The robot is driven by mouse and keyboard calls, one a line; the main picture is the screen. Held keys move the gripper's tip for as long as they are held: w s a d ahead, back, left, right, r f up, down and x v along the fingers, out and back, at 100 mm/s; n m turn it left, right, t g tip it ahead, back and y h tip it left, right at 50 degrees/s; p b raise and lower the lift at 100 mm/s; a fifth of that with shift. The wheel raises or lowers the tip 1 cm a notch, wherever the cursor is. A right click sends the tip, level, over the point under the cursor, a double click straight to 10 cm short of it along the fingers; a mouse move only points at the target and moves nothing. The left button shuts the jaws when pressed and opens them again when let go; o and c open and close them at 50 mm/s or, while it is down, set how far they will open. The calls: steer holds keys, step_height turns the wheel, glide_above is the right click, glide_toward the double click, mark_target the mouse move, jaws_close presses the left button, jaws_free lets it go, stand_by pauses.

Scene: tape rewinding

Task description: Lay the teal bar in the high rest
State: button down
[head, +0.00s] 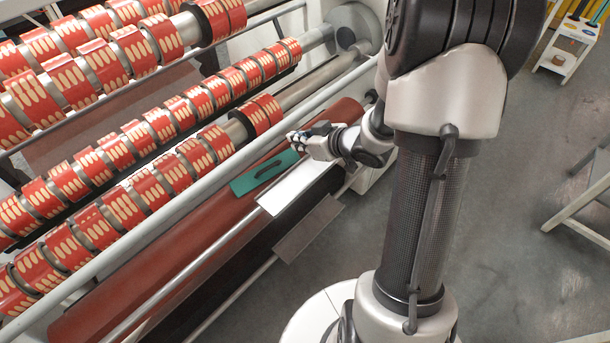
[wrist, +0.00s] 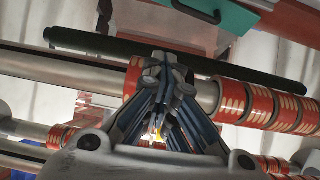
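A flat teal piece (head: 265,172) with a dark handle-like strip lies on the machine's front, below the tape rollers. In the wrist view a teal piece with a black handle (wrist: 235,17) shows at the top edge. My gripper (head: 295,138) is just above and to the right of the teal piece in the head view. In the wrist view my gripper (wrist: 163,62) has its fingertips together and no teal between them. Some teal also shows on a small white cart (head: 563,63) at the far right. I cannot tell which part is the high rest.
Rollers with red-and-cream tape rolls (head: 120,152) fill the left. A black bar (wrist: 240,71) crosses behind my fingertips in the wrist view. A white plate (head: 298,188) lies beside the teal piece. Grey floor (head: 520,200) is open at right, with a grey stand (head: 580,200) at the edge.

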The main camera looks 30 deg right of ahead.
steer(key=shift+s+d+r, duration=0.1)
steer(key=shift+s+d, duration=0.2)
steer(key=shift+d, duration=0.3)
steer(key=shift+s+d, duration=0.3)
steer(key=shift+d, duration=0.25)
